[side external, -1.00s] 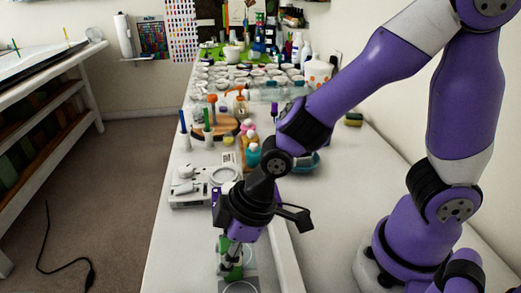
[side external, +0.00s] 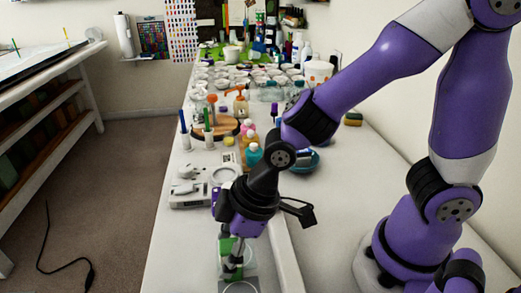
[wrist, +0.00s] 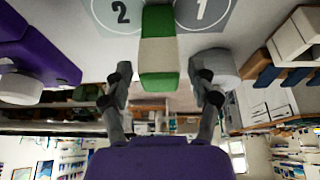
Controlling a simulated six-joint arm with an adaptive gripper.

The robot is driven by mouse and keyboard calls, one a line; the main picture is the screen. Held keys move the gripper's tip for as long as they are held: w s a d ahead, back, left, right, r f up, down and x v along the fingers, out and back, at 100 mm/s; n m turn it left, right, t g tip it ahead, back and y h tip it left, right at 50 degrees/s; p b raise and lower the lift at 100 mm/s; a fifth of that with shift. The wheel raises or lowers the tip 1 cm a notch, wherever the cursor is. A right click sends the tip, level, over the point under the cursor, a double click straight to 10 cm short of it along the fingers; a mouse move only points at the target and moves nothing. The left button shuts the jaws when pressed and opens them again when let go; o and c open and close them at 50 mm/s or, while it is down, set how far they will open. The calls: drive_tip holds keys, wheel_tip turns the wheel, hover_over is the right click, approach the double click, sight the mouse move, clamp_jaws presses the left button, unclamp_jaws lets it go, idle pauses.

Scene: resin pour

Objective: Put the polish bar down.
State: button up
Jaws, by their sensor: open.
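The polish bar (wrist: 158,52) is a block with green ends and a pale middle band. In the wrist view it lies between two grey squares, one with a circle marked 2 (wrist: 120,14) and one with a circle marked 1 (wrist: 202,12). My gripper (wrist: 158,80) is open, with one finger on each side of the bar and a visible gap on both sides. In the side external view my gripper (side external: 234,262) points down at the near end of the table and partly hides the bar, whose green end (side external: 226,244) shows beside the fingers.
A white scale-like device (side external: 190,193) stands just beyond my gripper. Behind it are blue and green markers in holders, a round wooden board (side external: 222,132), bottles (side external: 253,155) and many small cups (side external: 240,75). A blue dish (side external: 304,160) is to the right. The table's left edge is close.

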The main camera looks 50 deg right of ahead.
drive_tip(key=v, duration=1)
drive_tip(key=d+r+m+t+h, duration=0.2)
drive_tip(key=d+r+m+h, duration=0.1)
drive_tip(key=d+m, duration=0.6)
drive_tip(key=s+d, duration=0.1)
drive_tip(key=d, duration=0.3)
drive_tip(key=shift+d, duration=0.25)
